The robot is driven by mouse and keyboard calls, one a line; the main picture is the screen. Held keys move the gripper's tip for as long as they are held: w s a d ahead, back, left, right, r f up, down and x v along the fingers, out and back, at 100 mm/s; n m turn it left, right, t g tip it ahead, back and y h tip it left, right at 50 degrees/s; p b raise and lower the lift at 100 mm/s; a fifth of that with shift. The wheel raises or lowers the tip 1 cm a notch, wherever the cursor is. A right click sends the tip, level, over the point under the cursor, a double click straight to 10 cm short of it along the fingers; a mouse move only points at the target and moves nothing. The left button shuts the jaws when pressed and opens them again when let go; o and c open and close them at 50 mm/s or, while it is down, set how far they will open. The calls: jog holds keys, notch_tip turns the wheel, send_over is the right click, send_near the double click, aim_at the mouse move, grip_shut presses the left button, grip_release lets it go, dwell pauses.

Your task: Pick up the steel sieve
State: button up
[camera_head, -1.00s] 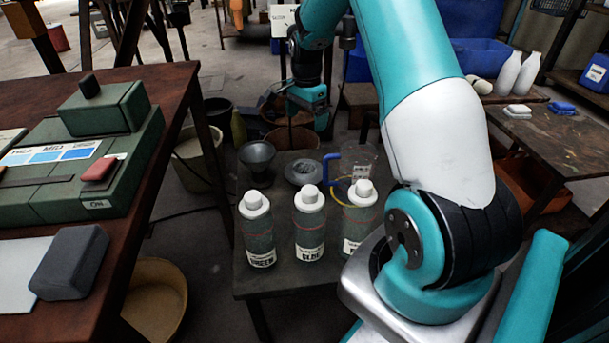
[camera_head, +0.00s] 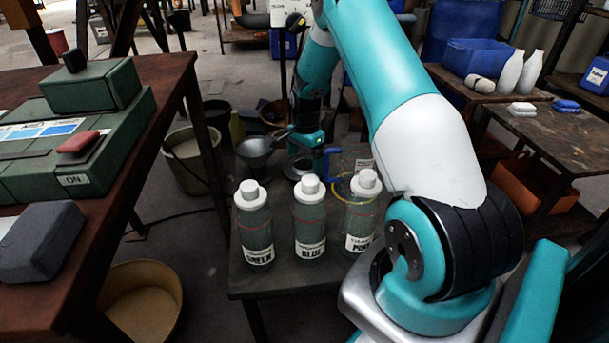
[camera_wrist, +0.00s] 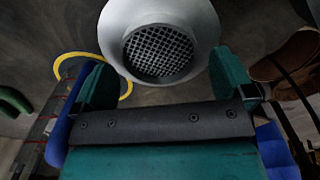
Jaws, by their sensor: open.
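The steel sieve (camera_wrist: 185,22) shows in the wrist view as a pale grey flared bowl with dark mesh at its bottom. It lies just beyond and between the fingertips of my gripper (camera_wrist: 166,78), whose two green fingers stand apart with nothing held. In the head view the sieve appears to be the low grey ring (camera_head: 296,172) at the back of the small dark table. My gripper (camera_head: 303,152) is low over it there and hides part of it. Whether a finger touches the rim cannot be told.
A yellow loop (camera_wrist: 126,90) lies close to the sieve.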

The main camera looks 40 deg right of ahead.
jog(key=shift+f, duration=0.75)
jog(key=shift+c, duration=0.5)
jog(key=c, duration=0.7)
jog(key=shift+r, duration=0.2)
